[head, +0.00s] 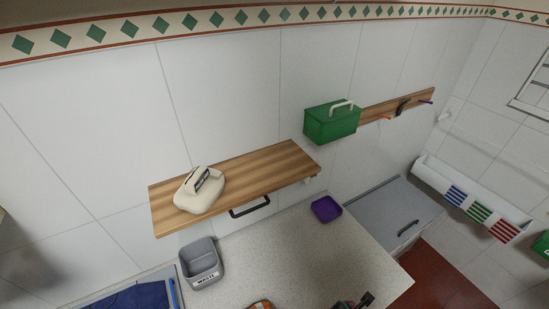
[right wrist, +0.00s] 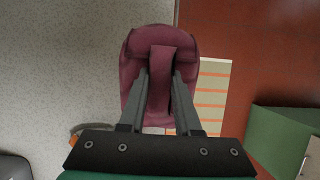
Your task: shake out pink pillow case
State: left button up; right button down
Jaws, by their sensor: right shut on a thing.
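In the right wrist view a dark pink padded cloth item (right wrist: 131,62), which I take for the pink pillow case, is between the two grey fingers of my right gripper (right wrist: 160,78). The gripper is shut on a raised fold at its middle. The item hangs over the border between the pale speckled surface and the red-brown floor. I cannot make out the pillow case in the head view. My left gripper is not in view.
The speckled counter (head: 290,260) bears a grey bin (head: 201,262) and a purple tray (head: 326,209). A wooden shelf (head: 250,175) above it holds a cream object (head: 200,192). A dark object (head: 354,301) is cut off at the bottom edge. Red floor (head: 455,285) lies right.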

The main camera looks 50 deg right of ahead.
notch_tip(320, 180, down, 2)
jog(key=shift+f, duration=0.2)
notch_tip(320, 180, up, 10)
jog(key=shift+w+d+f, duration=0.1)
jog(key=shift+w+f, duration=0.05)
jog(key=shift+f, duration=0.1)
jog(key=f, duration=0.9)
jog(key=shift+s, duration=0.25)
jog(key=shift+w+f, duration=0.15)
jog(key=r, duration=0.9)
jog(key=shift+w, duration=0.2)
jog(key=shift+s, duration=0.2)
